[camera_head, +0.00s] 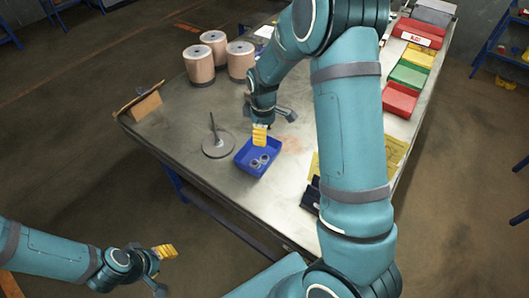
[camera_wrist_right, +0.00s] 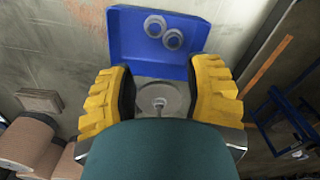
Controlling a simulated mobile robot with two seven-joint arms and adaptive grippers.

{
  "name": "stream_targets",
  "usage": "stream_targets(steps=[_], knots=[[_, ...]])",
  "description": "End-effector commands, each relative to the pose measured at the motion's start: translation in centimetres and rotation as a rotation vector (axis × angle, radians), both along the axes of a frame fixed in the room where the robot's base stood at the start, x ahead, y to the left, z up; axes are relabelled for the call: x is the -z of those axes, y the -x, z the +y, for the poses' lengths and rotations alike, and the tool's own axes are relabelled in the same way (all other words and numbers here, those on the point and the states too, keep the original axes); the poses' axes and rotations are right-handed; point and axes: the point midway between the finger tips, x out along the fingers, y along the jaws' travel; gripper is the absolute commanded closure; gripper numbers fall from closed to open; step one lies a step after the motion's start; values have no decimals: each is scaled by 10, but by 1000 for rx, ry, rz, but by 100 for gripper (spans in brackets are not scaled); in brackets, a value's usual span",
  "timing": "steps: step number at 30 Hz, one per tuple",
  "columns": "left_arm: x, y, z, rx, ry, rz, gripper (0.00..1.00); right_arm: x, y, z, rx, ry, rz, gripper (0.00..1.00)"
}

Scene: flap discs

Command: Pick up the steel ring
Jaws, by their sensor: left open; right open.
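Two small steel rings lie side by side in a blue tray (camera_head: 244,158); one ring (camera_head: 264,158) and the other ring (camera_head: 256,164) show in the head view. The right wrist view shows them as one ring (camera_wrist_right: 155,26) and another ring (camera_wrist_right: 173,40) in the blue tray (camera_wrist_right: 125,40). My right gripper (camera_head: 260,135) is above the tray's far edge, with yellow fingertips. In the right wrist view my right gripper (camera_wrist_right: 163,95) is open and empty, its fingers apart. My left gripper (camera_head: 165,251) is open and empty, off the table at the lower left.
A grey disc with an upright post (camera_head: 217,146) stands left of the tray. Several tan cylinders (camera_head: 199,65) stand at the back left. Red, green and yellow bins (camera_head: 399,99) line the right side. A cardboard piece (camera_head: 144,105) sits at the table's left corner.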

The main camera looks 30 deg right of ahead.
Motion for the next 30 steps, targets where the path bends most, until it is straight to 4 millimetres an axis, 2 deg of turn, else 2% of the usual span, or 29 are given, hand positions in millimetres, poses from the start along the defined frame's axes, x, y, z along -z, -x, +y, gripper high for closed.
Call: stream_targets(steps=[9, 12, 20, 27, 30], knots=[[3, 0, 0, -1, -1, 1, 53, 58, 1, 0, 1, 0, 4, 49], [4, 0, 0, -1, -1, 1, 53, 72, 1, 0, 1, 0, 3, 49], [3, 0, 0, 0, -1, 0, 53, 89, 0, -1, 2, 0, 1, 49], [2, 0, 0, 0, -1, 0, 53, 124, 0, -4, 2, -1, 4, 49], [2, 0, 0, 0, -1, 0, 53, 132, -1, -4, 2, -1, 2, 49]])
